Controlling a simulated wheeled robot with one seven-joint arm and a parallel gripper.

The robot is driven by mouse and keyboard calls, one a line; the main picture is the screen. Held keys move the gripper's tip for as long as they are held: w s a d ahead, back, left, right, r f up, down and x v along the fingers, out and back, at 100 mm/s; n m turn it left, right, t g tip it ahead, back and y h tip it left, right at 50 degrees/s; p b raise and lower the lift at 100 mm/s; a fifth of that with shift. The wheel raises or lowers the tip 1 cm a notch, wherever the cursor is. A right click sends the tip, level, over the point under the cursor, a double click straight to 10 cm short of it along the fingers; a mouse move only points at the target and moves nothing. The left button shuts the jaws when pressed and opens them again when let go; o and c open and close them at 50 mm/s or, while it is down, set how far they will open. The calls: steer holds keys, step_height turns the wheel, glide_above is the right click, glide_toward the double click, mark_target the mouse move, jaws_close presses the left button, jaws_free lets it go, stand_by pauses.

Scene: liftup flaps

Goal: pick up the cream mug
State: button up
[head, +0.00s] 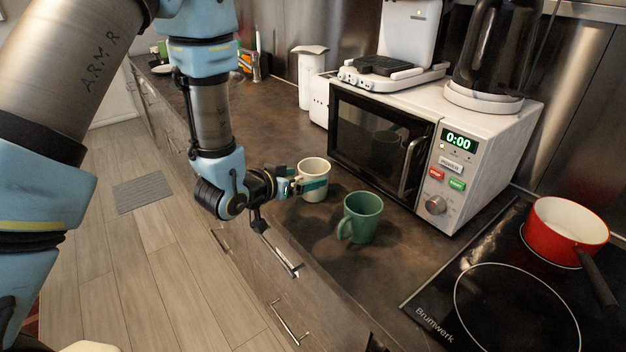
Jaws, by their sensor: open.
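The cream mug (314,168) stands upright on the dark countertop, in front of the microwave's left end. My gripper (308,187) is at the mug's left side, level with its body. One teal finger reaches across the front of the mug, and the other shows at its left rim. The jaws are open around or right beside the mug; whether they touch it I cannot tell. The mug's handle is not visible.
A green mug (361,219) stands close by to the right. The white microwave (480,150) is behind both mugs. A hob (470,290) with a red pot (565,228) is at the right. The counter's front edge runs below my gripper.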

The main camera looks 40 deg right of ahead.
steer(key=p+x, duration=0.3)
steer(key=x, duration=0.1)
steer(key=shift+w+f, duration=0.15)
steer(key=shift+w+d+f, duration=0.15)
steer(key=shift+d+f, duration=0.15)
steer(key=shift+d, duration=0.15)
steer(key=c, duration=1.3)
